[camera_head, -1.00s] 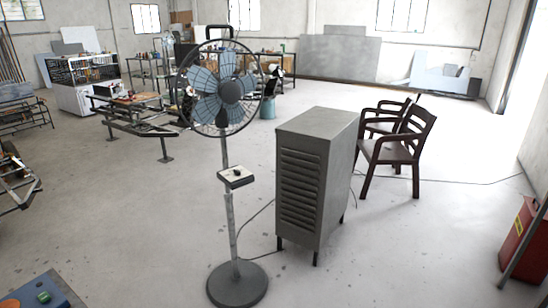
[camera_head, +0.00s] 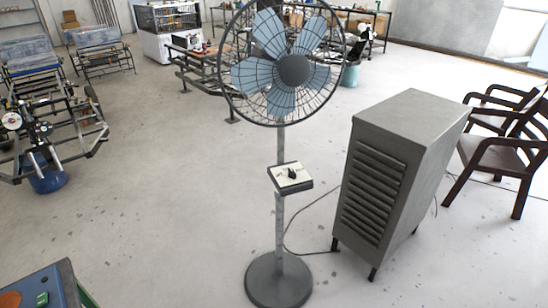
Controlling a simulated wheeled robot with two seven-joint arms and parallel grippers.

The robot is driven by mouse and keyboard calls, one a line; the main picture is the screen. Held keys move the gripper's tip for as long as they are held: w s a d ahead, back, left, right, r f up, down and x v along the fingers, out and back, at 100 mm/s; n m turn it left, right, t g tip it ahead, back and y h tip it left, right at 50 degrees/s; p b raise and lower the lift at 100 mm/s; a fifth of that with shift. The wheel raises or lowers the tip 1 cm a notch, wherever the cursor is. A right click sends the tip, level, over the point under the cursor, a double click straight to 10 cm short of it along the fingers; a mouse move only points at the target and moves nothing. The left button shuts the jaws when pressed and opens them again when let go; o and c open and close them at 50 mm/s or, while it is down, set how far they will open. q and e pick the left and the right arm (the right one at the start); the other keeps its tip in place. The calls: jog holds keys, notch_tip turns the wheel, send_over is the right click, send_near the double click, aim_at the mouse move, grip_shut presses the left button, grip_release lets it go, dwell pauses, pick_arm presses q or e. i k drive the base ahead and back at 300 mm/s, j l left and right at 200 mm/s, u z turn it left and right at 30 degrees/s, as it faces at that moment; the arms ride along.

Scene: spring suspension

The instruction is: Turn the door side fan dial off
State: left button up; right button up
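A pedestal fan (camera_head: 280,215) stands upright ahead of me, a little right of centre. Its blue-bladed head sits in a round wire cage at the top, and its round dark base rests on the floor. A small box with a pale top face is fixed to the pole at mid height. A dark dial (camera_head: 292,173) sits on that face; its pointer setting is too small to read. Neither of my grippers shows in this view.
A grey louvred cabinet (camera_head: 400,180) stands close to the right of the fan. Brown wooden chairs (camera_head: 495,160) are beyond it at right. A cable runs across the floor from the fan. A blue-topped object (camera_head: 40,290) is at bottom left. Floor left of the fan is clear.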

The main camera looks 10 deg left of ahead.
aim_at(292, 175)
jog(key=i+j, duration=0.25)
jog(key=i, duration=0.2)
jog(key=i+j, duration=0.25)
jog(key=i, duration=0.2)
